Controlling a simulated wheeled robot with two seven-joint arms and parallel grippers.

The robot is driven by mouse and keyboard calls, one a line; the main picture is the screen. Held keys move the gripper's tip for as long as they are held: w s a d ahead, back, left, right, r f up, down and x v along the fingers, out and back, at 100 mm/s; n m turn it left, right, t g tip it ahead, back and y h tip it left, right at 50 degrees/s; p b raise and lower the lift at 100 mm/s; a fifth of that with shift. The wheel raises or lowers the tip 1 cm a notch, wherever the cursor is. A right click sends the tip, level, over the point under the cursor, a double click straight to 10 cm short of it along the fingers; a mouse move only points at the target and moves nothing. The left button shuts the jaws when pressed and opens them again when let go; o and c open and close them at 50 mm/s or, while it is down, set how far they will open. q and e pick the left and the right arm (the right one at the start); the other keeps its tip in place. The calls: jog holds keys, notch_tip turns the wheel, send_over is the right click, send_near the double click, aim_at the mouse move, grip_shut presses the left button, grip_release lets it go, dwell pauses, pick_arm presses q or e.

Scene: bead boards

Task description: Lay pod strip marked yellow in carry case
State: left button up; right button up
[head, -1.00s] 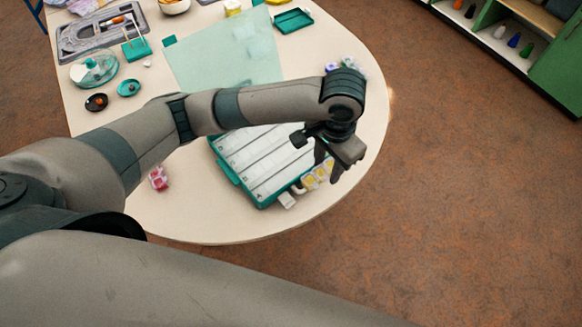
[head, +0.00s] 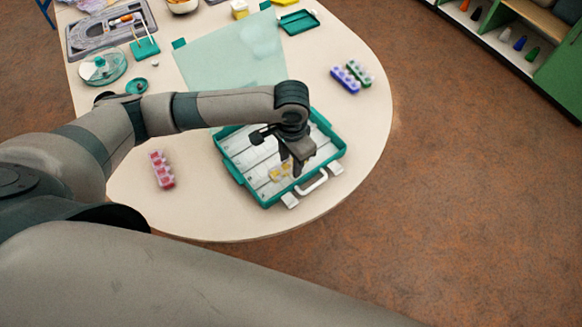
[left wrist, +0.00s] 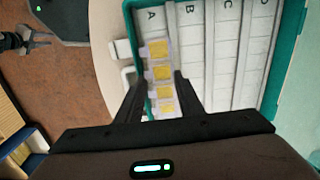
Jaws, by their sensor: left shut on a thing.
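The pod strip marked yellow (head: 279,173) is a pale strip with yellow squares. My left gripper (head: 294,172) is shut on it, inside the outline of the teal carry case (head: 237,174). In the left wrist view, the strip (left wrist: 161,72) lines up along lane A of the case (left wrist: 133,30), between my left fingertips (left wrist: 157,84). I cannot tell whether it touches the case floor. The case is open, with white lanes lettered A to D. My right gripper (left wrist: 36,41) shows small at the upper left of the left wrist view, off the table, with its fingers apart.
A pink strip (head: 162,170) lies left of the case. A purple strip (head: 345,79) and a green strip (head: 360,73) lie at the table's right. A translucent green sheet (head: 228,55) lies behind the case. The white handle (head: 312,184) faces the table's front edge.

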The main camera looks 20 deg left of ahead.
aim_at(291, 165)
pick_arm(q)
notch_tip(291, 165, down, 3)
jog(key=shift+f+p, duration=0.15)
jog(key=shift+p, duration=0.4)
jog(key=shift+f, duration=0.3)
jog(key=o, duration=1.1)
jog(key=shift+f, duration=0.15)
notch_tip(291, 165, up, 12)
jog(key=shift+r+b, duration=0.15)
jog(key=shift+b, duration=0.95)
